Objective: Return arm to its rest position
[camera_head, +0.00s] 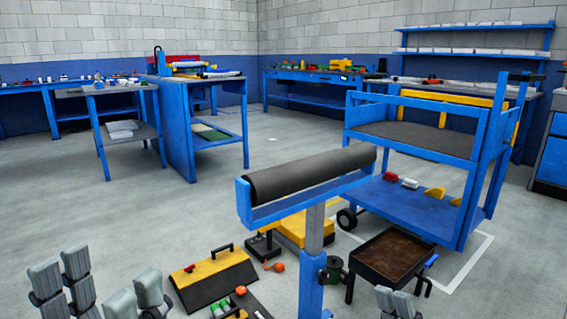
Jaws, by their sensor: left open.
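My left gripper (98,283) shows at the bottom left, its grey fingers pointing up and spread apart with nothing between them. My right gripper (395,302) shows only as grey finger parts at the bottom edge, right of centre. The rest of it is cut off, so its opening cannot be judged. Neither arm's links show clearly.
A blue roller stand (311,264) with a dark roller (310,173) stands ahead. A blue cart (400,206) and a brown tray (390,258) are at the right. A yellow-black toolbox (214,277) is right of my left gripper. Open floor (120,215) lies at the left, before blue workbenches.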

